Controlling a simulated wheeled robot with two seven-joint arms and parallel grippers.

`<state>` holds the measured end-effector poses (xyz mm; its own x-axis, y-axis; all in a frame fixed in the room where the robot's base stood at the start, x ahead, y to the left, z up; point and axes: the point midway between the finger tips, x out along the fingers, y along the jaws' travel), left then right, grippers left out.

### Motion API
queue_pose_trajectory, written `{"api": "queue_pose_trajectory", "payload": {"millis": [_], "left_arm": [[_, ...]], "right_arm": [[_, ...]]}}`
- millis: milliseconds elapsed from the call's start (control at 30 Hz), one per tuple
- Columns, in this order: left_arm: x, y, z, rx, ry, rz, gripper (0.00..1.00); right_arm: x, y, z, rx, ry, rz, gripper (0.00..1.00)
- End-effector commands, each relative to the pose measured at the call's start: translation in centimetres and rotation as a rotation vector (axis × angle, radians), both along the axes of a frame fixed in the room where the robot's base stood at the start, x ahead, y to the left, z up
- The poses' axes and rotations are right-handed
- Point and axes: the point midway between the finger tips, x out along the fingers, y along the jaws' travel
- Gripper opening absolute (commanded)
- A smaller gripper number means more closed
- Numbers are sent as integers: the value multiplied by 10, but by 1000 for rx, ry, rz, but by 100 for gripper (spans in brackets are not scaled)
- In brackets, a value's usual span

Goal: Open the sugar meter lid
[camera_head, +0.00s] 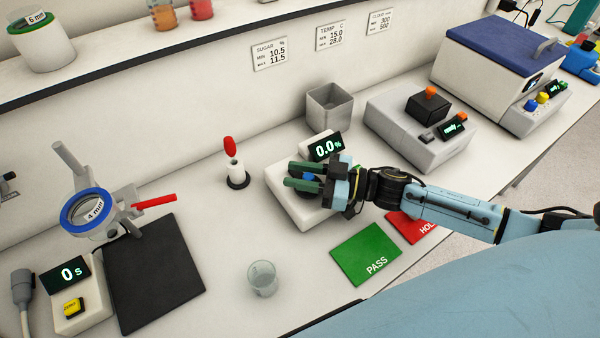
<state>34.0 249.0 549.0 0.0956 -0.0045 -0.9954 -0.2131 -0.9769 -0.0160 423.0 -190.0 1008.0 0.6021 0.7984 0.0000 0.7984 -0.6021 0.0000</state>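The sugar meter (283,197) is a white box on the counter with a raised display (326,147) reading 0.0%. My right gripper (294,175) comes in from the right and hovers over or at the top of the meter. Its two green fingers are parted and point left. A small blue part shows between them; I cannot tell whether it is the lid or part of my gripper. The gripper hides most of the meter's top, so the lid's state is unclear. My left gripper is out of view.
A green PASS mat (366,254) and a red HOLD mat (412,226) lie in front. A clear beaker (262,279) stands front left.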

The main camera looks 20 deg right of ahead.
Motion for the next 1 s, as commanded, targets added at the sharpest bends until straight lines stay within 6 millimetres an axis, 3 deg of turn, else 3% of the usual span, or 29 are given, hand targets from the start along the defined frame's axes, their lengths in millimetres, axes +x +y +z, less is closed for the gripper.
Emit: {"api": "queue_pose_trajectory", "payload": {"millis": [33, 233, 567, 1000], "left_arm": [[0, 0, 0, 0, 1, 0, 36], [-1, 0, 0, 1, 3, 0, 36], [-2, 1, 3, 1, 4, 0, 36], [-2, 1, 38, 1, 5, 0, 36]], "right_arm": [[0, 0, 0, 0, 0, 0, 24], [0, 0, 0, 0, 0, 0, 0], [-1, 1, 0, 0, 2, -18, 0], [2, 12, 3, 8, 9, -284, 0]]}}
